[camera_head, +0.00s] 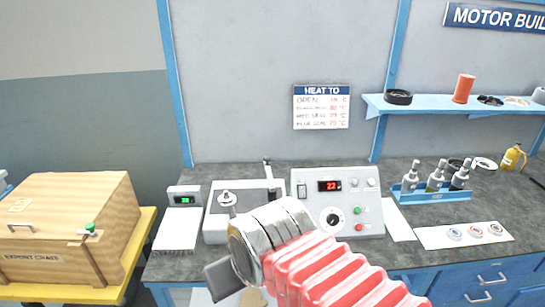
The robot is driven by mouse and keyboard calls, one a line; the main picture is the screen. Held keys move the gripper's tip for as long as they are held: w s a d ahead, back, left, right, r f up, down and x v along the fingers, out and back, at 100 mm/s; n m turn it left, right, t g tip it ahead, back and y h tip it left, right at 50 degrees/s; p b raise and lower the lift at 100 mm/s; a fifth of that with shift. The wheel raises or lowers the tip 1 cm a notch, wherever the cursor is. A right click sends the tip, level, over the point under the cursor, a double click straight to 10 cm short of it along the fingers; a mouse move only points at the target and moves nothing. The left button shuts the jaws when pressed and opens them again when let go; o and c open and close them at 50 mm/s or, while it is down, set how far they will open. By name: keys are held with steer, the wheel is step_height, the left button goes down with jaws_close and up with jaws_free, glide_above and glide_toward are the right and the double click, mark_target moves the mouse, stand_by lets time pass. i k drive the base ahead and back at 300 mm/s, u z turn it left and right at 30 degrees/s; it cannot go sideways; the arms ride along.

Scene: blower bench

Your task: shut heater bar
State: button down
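The heater (216,226) is a pale grey unit on the bench at the middle, left of a control box. A grey round-topped post (228,198) stands on its left. A thin upright bar (267,170) with a dark top stands at its back right; it looks like the heater bar, tilted up, but its lower end is partly hidden. My arm, with a silver wrist and red ribbed sleeve, covers the heater's front right. My gripper (222,279) shows as a dark grey piece low in front of the bench, apart from the bar. Its fingertips cannot be made out clearly.
The control box (345,225) has a red display reading about 22. A small green-display meter (184,196) and paper (177,230) lie left. A blue bottle rack (434,197) stands right. A wooden crate (62,210) is far left. A heat-to sign (321,107) hangs behind.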

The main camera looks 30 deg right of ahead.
mark_target(267, 158)
steer(key=i, duration=0.95)
steer(key=z, duration=0.05)
